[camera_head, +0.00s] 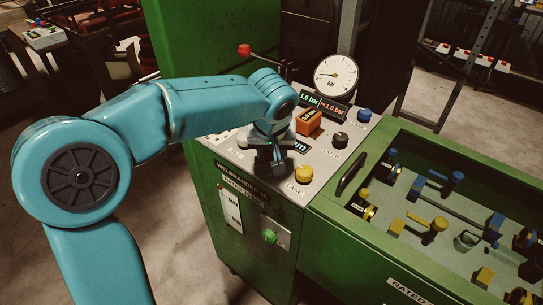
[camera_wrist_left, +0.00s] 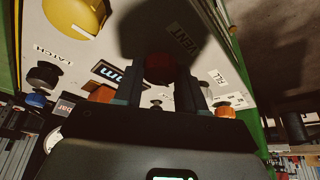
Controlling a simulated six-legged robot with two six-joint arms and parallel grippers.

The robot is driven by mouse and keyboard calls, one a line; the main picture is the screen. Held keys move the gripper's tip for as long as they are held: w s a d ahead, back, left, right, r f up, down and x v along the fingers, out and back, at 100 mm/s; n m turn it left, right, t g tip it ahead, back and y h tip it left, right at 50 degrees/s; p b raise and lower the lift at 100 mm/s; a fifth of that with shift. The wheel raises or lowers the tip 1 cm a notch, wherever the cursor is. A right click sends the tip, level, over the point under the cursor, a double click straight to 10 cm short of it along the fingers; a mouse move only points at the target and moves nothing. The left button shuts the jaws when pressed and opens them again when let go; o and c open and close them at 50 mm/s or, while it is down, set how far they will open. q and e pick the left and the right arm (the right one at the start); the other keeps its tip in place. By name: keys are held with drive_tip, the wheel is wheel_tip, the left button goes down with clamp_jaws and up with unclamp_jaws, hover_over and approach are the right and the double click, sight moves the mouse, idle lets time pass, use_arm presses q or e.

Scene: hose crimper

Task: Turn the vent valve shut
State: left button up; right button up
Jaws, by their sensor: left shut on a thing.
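The vent valve shows in the left wrist view as a dark red knob (camera_wrist_left: 160,68) beside the VENT label (camera_wrist_left: 184,38). My left gripper (camera_wrist_left: 160,84) is shut on it, with one dark finger on each side. In the head view my left gripper (camera_head: 272,163) points down at the grey panel top of the green cabinet, and it hides the valve there. How far the valve is turned cannot be told. The dial gauge (camera_head: 336,77) stands at the panel's back, above a display (camera_head: 324,106) reading 1.0 bar. My right gripper is not in view.
Near the gripper are a yellow knob (camera_head: 304,174), an orange block (camera_head: 308,121), a black knob (camera_head: 341,140) and a blue knob (camera_head: 364,115). A red-ball lever (camera_head: 244,50) rises behind my arm. A green bin (camera_head: 408,270) of fittings stands at right.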

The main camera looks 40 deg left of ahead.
use_arm(q)
drive_tip(key=shift+n, duration=0.6)
drive_tip(key=shift+w+b, duration=0.1)
drive_tip(key=shift+b, duration=0.25)
drive_tip(key=o, duration=1)
drive_tip(key=shift+o, duration=0.2)
drive_tip(key=p+v, duration=0.2)
drive_tip(key=v, duration=1.4)
drive_tip(key=shift+w+d+p, duration=0.25)
drive_tip(key=shift+d+p, duration=0.05)
drive_tip(key=shift+r, duration=0.15)
